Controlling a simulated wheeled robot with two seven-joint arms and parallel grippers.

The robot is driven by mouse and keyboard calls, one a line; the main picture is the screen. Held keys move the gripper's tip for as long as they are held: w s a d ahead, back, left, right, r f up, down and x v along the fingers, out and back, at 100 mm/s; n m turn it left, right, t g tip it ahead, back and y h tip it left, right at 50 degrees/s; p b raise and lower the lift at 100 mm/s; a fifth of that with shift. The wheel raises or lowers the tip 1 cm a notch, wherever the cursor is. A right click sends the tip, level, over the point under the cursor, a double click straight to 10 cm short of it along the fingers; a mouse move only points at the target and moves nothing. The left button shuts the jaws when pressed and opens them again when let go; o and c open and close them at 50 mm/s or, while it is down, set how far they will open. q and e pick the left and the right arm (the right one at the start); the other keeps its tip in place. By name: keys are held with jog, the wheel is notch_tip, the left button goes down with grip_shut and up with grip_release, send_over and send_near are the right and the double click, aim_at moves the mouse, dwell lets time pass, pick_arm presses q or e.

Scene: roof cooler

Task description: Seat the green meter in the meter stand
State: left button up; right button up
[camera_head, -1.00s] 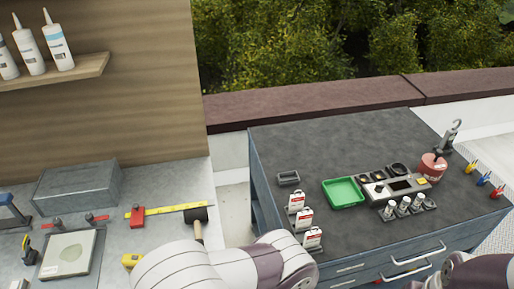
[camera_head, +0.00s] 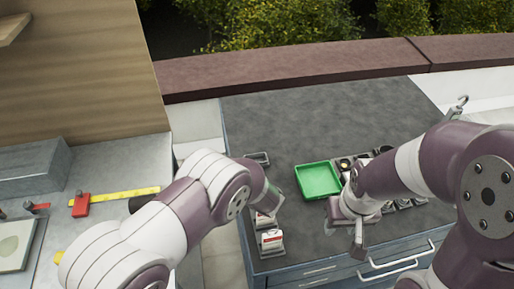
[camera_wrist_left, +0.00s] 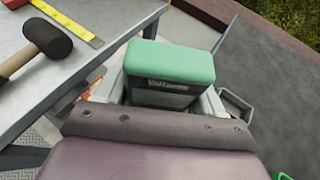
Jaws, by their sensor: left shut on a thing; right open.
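The green meter (camera_wrist_left: 170,65), a block with "Voltmeter" lettering, is held between the jaws of my left gripper (camera_wrist_left: 160,100) in the left wrist view. In the head view my left wrist mostly hides the meter and this gripper. A small grey open-topped holder, which looks like the meter stand (camera_head: 258,158), is on the dark cabinet top just beyond my left wrist. It also shows in the left wrist view (camera_wrist_left: 236,104), right of the meter and apart from it. My right gripper (camera_head: 345,226) is open and empty above the cabinet's front part.
A green tray (camera_head: 318,181) lies right of the stand. Red-and-white tags (camera_head: 270,239) stand at the cabinet's front left. Devices behind my right arm are partly hidden. The cabinet's back area is clear.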

pick_arm(q)
jog(key=w+d+r+m+t+h+b, duration=0.2)
jog(key=w+d+r+m+t+h, duration=0.15)
jog(key=w+d+r, duration=0.5)
jog(key=w+f+m+h+b, duration=0.1)
jog(key=w+f+b, duration=0.1)
jog(key=f, duration=0.2)
jog(key=w+d+f+m+h+b, duration=0.1)
jog(key=w+f+b, duration=0.2)
jog(key=f, duration=0.2)
jog(key=shift+h+b, duration=0.35)
pick_arm(e)
notch_tip(320, 180, down, 9)
jog(key=shift+w+r, duration=0.15)
pick_arm(q)
jog(key=shift+s+d+b, duration=0.1)
jog(key=shift+s+b, duration=0.05)
jog(key=shift+b, duration=0.3)
pick_arm(e)
jog(key=shift+f, duration=0.45)
pick_arm(q)
jog(key=shift+f+m+b, duration=0.25)
jog(key=shift+f+b, duration=0.05)
jog(key=shift+b, duration=0.2)
pick_arm(e)
jog(key=shift+f, duration=0.45)
